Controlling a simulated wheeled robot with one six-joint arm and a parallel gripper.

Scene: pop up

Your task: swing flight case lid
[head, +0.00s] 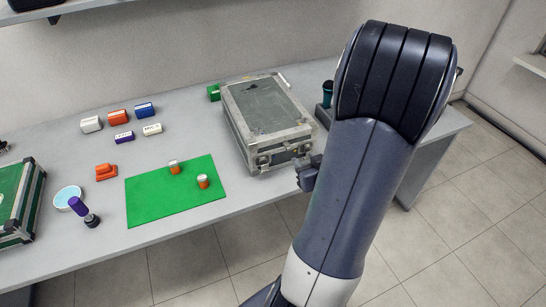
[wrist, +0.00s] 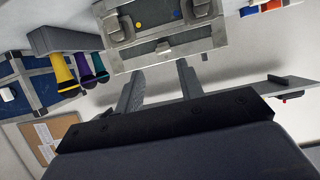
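The flight case (head: 265,115) is a grey metal-edged box with a dark scuffed top, standing on the table with its lid shut. Its front face with latches also shows at the top of the wrist view (wrist: 165,47). My gripper (head: 308,174) is beside the case's front right corner, partly hidden behind my arm in the head view. In the wrist view its two fingers (wrist: 160,70) are spread apart with nothing between them, pointing at the latch side of the case. I cannot tell whether a fingertip touches it.
A green mat (head: 150,205) with two small orange-and-white items lies left of the case. Several small boxes (head: 118,117) stand behind it. A green case (head: 18,205) and a purple-topped microphone (head: 80,207) are at the left. A dark holder (head: 324,116) stands right of the case.

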